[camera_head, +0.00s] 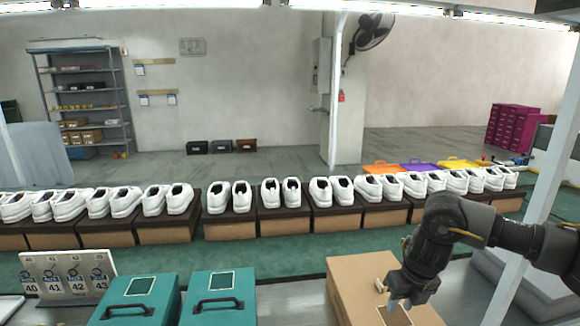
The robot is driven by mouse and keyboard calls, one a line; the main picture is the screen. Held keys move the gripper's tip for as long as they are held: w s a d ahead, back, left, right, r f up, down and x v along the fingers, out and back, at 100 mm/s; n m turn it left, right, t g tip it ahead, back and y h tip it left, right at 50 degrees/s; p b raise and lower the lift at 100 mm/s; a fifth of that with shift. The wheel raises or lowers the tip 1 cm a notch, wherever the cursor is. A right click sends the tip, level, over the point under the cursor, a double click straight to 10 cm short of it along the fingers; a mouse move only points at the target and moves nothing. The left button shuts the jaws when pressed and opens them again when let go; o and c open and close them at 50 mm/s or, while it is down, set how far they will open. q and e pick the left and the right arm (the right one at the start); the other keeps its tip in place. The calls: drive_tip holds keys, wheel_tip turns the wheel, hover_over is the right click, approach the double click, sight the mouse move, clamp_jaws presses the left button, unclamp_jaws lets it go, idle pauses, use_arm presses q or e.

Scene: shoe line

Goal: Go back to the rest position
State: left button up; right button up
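My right arm comes in from the right edge. Its black gripper (399,303) points down over the cardboard box (358,277) at the front, right of the middle. Small pale fingertips show against the box top, but the gap between them is too small to read. I cannot tell whether they touch the box, and no shoe shows in them. My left gripper is not in view. White shoes (219,197) stand in pairs on dark-topped brown boxes (229,224) in a long row across the green line.
Two teal cases (218,281) with dark handles stand at the front, left of the cardboard box. A size sign (70,268) with numbered tags stands at the front left. A pale post (540,190) rises near my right arm. Green surface (290,262) is bare behind the cases.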

drive_tip(key=shift+y, duration=0.6)
drive_tip(key=a+f, duration=0.1)
drive_tip(key=a, duration=0.1)
drive_tip(key=a+f, duration=0.3)
drive_tip(key=shift+w+a, duration=0.2)
drive_tip(key=shift+a, duration=0.15)
drive_tip(key=s+a+f+m+t+y, duration=0.2)
drive_tip(key=s+a+m+y, duration=0.25)
drive_tip(key=a, duration=0.65)
drive_tip(key=s+a+f+m+t+y, duration=0.1)
drive_tip(key=s+a+m+t+y, duration=0.2)
drive_tip(key=s+a+m, duration=0.55)
drive_tip(key=s+d+f+m+g+h, duration=0.2)
drive_tip(key=s+d+f+m+h, duration=0.35)
drive_tip(key=s+d+m, duration=0.55)
drive_tip(key=s+d+f+m+g+h, duration=0.1)
drive_tip(key=s+d+f+m+h, duration=0.4)
drive_tip(key=s+d+m, duration=0.55)
wheel_tip(320, 180, down, 27)
drive_tip(key=d+g+y, duration=0.1)
drive_tip(key=d+g, duration=0.1)
drive_tip(key=s+d+f+g, duration=0.1)
drive_tip(key=s+d+f, duration=0.1)
drive_tip(key=s+f, duration=1.3)
drive_tip(key=shift+s+d+f+m, duration=0.25)
drive_tip(key=shift+s+f+m, duration=0.15)
drive_tip(key=shift+f, duration=0.2)
